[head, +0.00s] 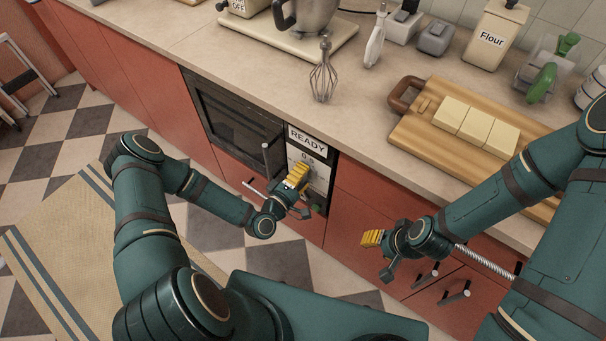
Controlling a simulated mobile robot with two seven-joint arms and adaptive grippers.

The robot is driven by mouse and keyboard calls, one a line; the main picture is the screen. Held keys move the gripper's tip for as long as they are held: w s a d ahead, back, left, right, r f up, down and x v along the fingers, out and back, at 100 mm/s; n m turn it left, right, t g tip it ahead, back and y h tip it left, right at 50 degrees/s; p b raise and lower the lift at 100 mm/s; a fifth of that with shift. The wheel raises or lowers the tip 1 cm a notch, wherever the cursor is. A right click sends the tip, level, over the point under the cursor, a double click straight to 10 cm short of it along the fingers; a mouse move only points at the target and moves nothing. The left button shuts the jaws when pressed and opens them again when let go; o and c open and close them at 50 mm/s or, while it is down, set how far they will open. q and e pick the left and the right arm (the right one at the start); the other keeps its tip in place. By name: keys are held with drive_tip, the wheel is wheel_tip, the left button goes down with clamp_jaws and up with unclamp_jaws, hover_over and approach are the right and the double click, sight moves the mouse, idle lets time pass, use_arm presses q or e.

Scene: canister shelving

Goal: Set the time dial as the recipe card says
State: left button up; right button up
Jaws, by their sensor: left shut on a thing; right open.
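The built-in oven's control panel (319,172) is on the counter front, right of the dark oven door (236,118). Its display (307,137) reads "READY", with "0 s" below it. My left gripper (297,180) is at the panel just under that readout. It is shut on the time dial, which the fingers hide, so its pointer cannot be read. My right gripper (379,254) is open and empty in front of the red cabinets, apart from the panel. I cannot make out a recipe card in this view.
A whisk (323,77), a mixer bowl (313,14), a Flour canister (493,36) and a wooden board (430,142) with pale blocks (476,124) stand on the counter. Cabinet handles (455,293) stick out below my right gripper. Checkered floor (85,122) lies open at left.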

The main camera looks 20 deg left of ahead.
use_arm(q)
drive_tip(key=shift+m, duration=0.3)
drive_tip(key=shift+s+f+m+b, duration=0.1)
drive_tip(key=shift+m+b, duration=0.25)
drive_tip(key=shift+m, duration=2.05)
drive_tip(key=o, duration=1.2)
drive_tip(key=shift+a, duration=0.1)
drive_tip(key=v, duration=1.2)
